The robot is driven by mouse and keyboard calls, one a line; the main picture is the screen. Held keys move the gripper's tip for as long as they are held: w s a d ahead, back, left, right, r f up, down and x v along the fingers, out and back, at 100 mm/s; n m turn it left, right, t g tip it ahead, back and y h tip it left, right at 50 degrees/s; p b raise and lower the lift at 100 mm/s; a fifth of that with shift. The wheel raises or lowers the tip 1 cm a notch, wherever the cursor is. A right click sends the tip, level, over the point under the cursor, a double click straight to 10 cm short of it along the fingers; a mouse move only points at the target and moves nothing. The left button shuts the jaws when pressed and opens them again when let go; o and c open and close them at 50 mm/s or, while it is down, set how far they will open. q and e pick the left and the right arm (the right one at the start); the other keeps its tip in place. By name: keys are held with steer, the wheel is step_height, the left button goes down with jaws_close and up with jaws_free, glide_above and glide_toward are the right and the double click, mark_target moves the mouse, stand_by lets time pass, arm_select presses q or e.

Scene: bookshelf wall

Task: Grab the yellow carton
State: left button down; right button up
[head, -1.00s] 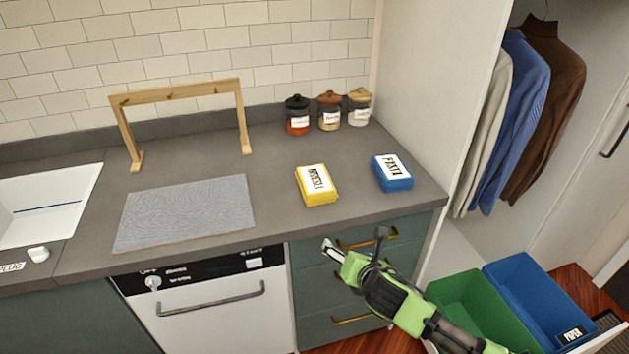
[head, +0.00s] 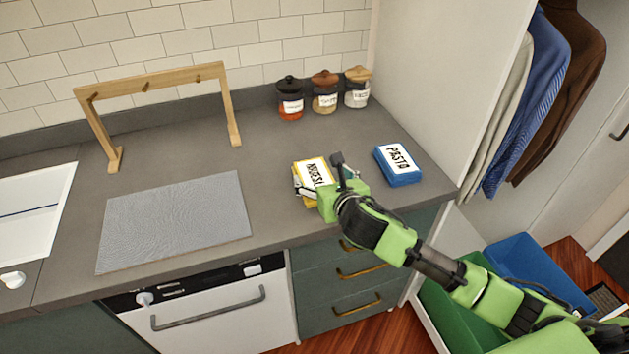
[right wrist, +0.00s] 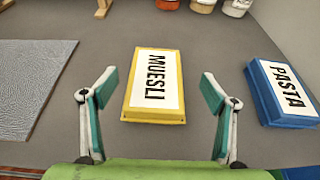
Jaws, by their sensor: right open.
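The yellow carton (head: 313,174), with a white label reading MUESLI, lies flat on the grey counter. In the right wrist view the yellow carton (right wrist: 153,85) lies ahead, between the lines of the two spread fingers. My right gripper (head: 321,182) is open and empty at the carton's near side, and it covers part of the carton in the head view. In the right wrist view the open fingers of the right gripper (right wrist: 157,92) stand on either side of the carton's near end, with gaps to both sides. My left gripper is not in view.
A blue PASTA carton (head: 398,165) lies to the right; it also shows in the right wrist view (right wrist: 284,94). Three lidded jars (head: 325,95) stand at the back. A grey mat (head: 175,222) and a wooden rack (head: 150,83) are to the left. Open counter lies behind the yellow carton.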

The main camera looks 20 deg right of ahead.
mark_target(312, 169)
steer(key=x, duration=0.4)
steer(key=shift+w+f, duration=0.1)
steer(key=shift+w, duration=0.05)
steer(key=shift+w+a+f, duration=0.1)
steer(key=shift+w+f, duration=0.05)
steer(key=shift+w, duration=0.1)
steer(key=shift+w+a+f+p, duration=0.1)
steer(key=shift+w+f+p, duration=0.2)
steer(key=shift+w, duration=0.35)
steer(key=x, duration=0.3)
steer(key=shift+a+f, duration=0.1)
steer(key=shift+a, duration=0.05)
steer(key=shift+w+f, duration=0.1)
steer(key=shift+w, duration=0.15)
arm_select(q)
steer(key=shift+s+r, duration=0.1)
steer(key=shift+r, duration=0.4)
arm_select(e)
steer(key=c, duration=1.2)
